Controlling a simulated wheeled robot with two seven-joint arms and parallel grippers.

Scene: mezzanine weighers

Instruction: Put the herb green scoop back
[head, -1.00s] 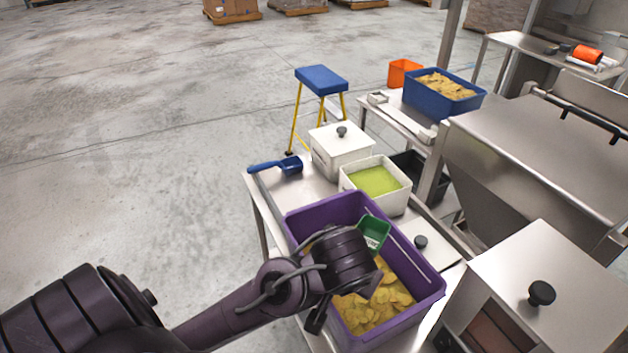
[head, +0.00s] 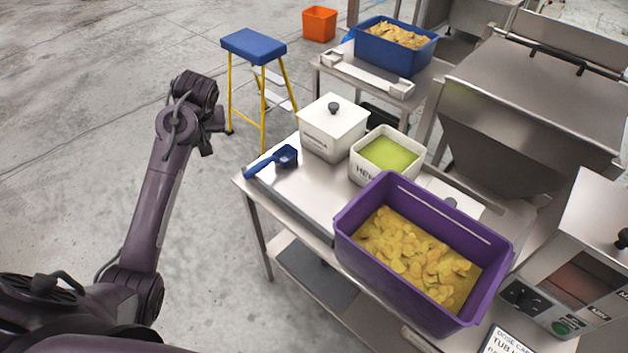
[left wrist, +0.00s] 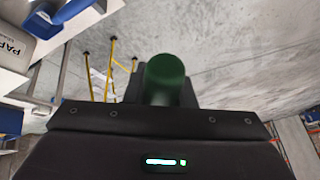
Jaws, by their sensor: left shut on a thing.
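My left gripper (head: 208,142) is out over the floor, left of the table and clear of the tubs. In the left wrist view the gripper (left wrist: 167,88) is shut on the green scoop (left wrist: 167,78). Only a rounded dark green part of the scoop shows between the fingers; the rest is hidden, and I cannot make it out in the head view. The white herb tub (head: 357,174), its lettering partly covered, holds bright green contents (head: 389,154) and has no lid on. The purple tub (head: 352,242) of yellow chips stands in front of it. My right gripper is not in view.
A lidded white tub (head: 326,135) and a blue scoop (head: 272,162) are on the steel table (head: 312,188). A blue step stool (head: 254,46) stands behind. A weigher (head: 575,285) is at the right. The floor at left is open.

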